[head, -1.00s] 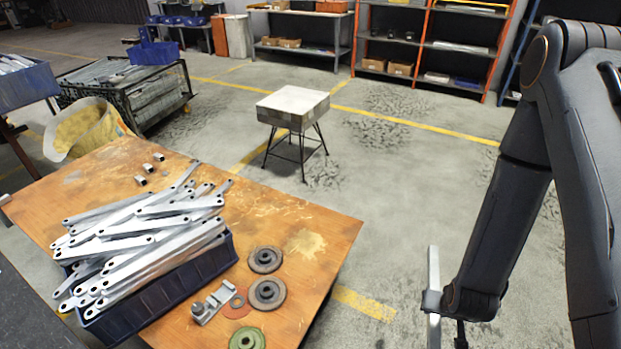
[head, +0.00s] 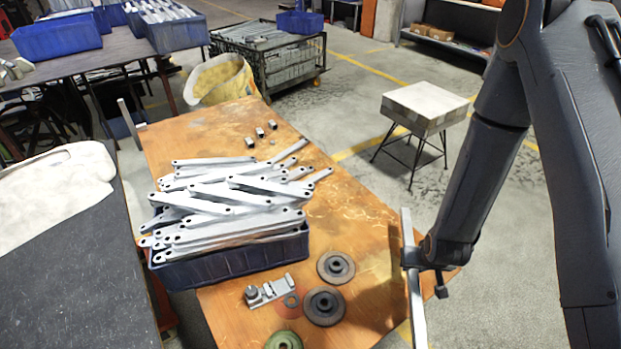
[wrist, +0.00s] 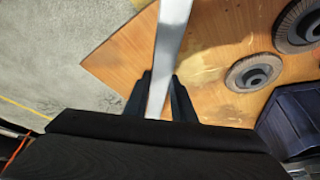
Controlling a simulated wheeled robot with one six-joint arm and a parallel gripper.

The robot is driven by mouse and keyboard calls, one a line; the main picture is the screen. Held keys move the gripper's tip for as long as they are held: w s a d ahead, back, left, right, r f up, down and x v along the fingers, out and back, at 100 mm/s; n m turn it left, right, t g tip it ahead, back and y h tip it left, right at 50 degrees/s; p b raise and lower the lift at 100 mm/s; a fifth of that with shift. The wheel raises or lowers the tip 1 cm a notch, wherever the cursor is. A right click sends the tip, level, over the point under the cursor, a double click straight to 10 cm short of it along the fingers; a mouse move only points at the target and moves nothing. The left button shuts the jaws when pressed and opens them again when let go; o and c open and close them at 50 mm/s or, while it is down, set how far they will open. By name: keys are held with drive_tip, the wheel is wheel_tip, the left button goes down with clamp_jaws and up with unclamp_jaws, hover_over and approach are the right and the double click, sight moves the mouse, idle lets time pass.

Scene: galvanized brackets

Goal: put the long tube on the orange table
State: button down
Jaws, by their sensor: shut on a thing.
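A long silver tube (head: 415,300) is held in my gripper (head: 412,258) and hangs near the right edge of the orange table (head: 345,205) in the head view. In the wrist view the tube (wrist: 171,45) runs up from between the two dark fingers of my gripper (wrist: 160,98), which are shut on it. The orange table (wrist: 205,60) lies below and beyond the tube there, and I see a gap beneath the tube, though its exact height is unclear. The tube's lower end in the head view reaches past the table's edge.
A blue bin (head: 235,262) heaped with silver brackets (head: 235,200) stands on the table. Grinding discs (head: 324,306) and a metal clamp piece (head: 270,290) lie at the front. The table's right-hand middle is bare. A stool (head: 425,105) stands beyond.

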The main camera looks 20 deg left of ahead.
drive_tip(key=w+a+n+y+b, duration=0.1)
drive_tip(key=w+a+n+b, duration=0.2)
drive_tip(key=w+a, duration=0.4)
wheel_tip(320, 180, up, 4)
drive_tip(key=n+g+y+b, duration=0.2)
drive_tip(key=n+b, duration=0.3)
drive_tip(key=b, duration=0.1)
hover_over(372, 230)
drive_tip(key=d, duration=0.1)
drive_tip(key=shift+s+d+f, duration=0.2)
drive_tip(key=shift+s, duration=0.25)
wheel_tip(372, 230, down, 10)
drive_tip(key=b, duration=0.4)
drive_tip(key=shift+f, duration=0.1)
drive_tip(key=c, duration=1.5)
unclamp_jaws()
